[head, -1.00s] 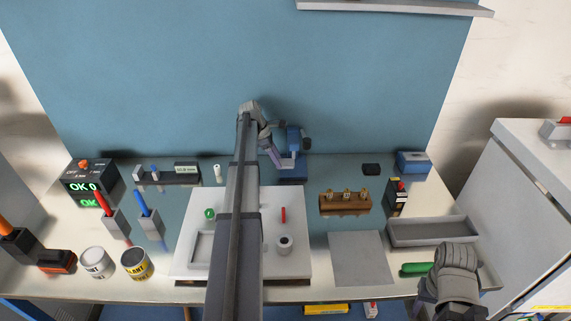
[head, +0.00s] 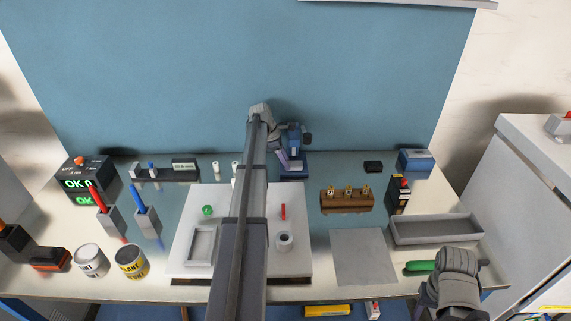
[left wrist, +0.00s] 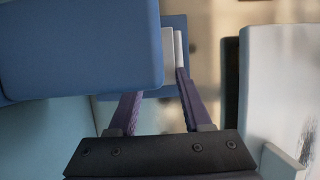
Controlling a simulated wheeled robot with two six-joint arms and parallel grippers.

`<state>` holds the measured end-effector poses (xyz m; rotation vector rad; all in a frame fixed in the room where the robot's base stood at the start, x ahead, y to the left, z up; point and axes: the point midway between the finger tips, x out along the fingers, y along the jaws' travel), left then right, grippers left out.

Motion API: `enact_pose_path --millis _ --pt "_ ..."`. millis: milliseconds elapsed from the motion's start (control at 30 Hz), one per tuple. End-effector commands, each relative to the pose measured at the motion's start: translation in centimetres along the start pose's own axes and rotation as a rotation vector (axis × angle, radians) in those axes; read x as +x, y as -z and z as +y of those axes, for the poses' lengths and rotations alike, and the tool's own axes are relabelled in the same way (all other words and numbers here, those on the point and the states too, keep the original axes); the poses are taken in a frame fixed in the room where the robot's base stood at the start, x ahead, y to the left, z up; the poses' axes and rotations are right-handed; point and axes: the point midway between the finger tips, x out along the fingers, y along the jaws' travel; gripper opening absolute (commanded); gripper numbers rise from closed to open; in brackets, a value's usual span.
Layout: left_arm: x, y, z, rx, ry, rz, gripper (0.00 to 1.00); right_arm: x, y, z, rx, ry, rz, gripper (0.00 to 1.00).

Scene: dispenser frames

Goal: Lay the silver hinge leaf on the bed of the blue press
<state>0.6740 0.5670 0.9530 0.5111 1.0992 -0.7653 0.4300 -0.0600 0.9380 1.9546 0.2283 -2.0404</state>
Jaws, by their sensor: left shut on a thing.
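The blue press (head: 294,170) stands at the back of the bench, against the teal panel. My left gripper (head: 284,160) reaches in at the press's left side, and its fingertips are partly hidden by the press and my arm. In the left wrist view the purple fingers of my left gripper (left wrist: 160,88) are shut on a light grey piece, seemingly the silver hinge leaf (left wrist: 168,48), under the overhanging blue press head (left wrist: 80,50). Whether the leaf touches the bed cannot be told. My right gripper (head: 432,288) is low at the front right, mostly hidden by its own wrist.
A white board (head: 190,275) with a grey frame and small parts lies at front centre under my left arm. A wooden block (head: 347,203), a grey mat (head: 362,258) and a grey tray (head: 436,230) lie to the right.

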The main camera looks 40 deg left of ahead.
Motion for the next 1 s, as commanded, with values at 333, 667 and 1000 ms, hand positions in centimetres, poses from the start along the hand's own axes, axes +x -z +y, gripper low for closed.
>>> enact_pose_path --millis 333,667,1000 --pt "0.2 0.1 0.0 0.0 0.0 0.0 0.58 0.2 0.0 0.0 0.0 0.0 0.0 0.5" --pt "0.2 0.1 0.0 0.0 0.0 0.0 0.79 0.2 0.0 0.0 0.0 0.0 0.0 0.5" --pt "-0.8 -0.1 0.0 -0.001 0.0 0.0 0.79 -0.8 -0.1 0.1 0.0 0.0 0.0 0.5"
